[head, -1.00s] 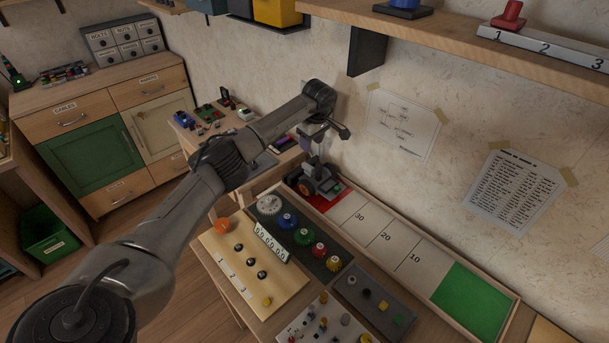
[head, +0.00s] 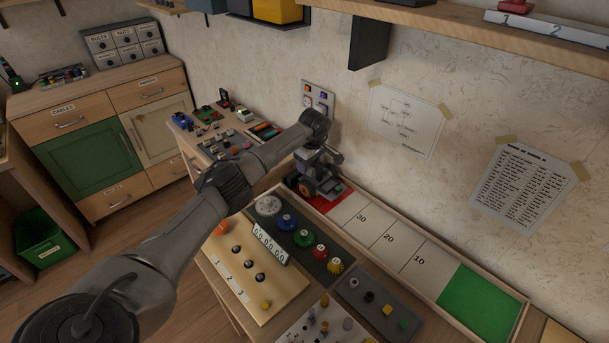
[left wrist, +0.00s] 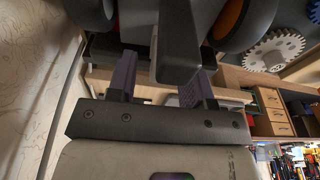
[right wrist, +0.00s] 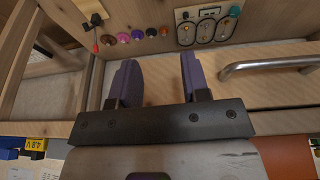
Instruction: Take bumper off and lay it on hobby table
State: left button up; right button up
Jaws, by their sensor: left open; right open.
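A small dark vehicle (head: 310,187) with orange wheel hubs stands at the red end of the long track board. In the left wrist view a dark wheel with an orange hub (left wrist: 229,20) shows close up. My left gripper (head: 325,158) is right over the vehicle, fingers open. In the left wrist view a grey part (left wrist: 182,45) of the vehicle lies between and just beyond the fingers; I cannot tell if it is the bumper. My right gripper (right wrist: 152,80) is open and empty, facing a wooden drawer front with a metal handle. I cannot single out the hobby table.
The track board (head: 383,238) runs along the wall, with a green end zone (head: 476,302). A panel with coloured gears (head: 303,238) and a numbered peg board (head: 240,268) lie in front. A table with small parts (head: 205,135) stands behind my left arm.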

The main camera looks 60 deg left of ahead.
pick_arm(q)
jog(key=shift+f, duration=0.3)
jog(key=shift+a+r, duration=0.1)
grip_shut()
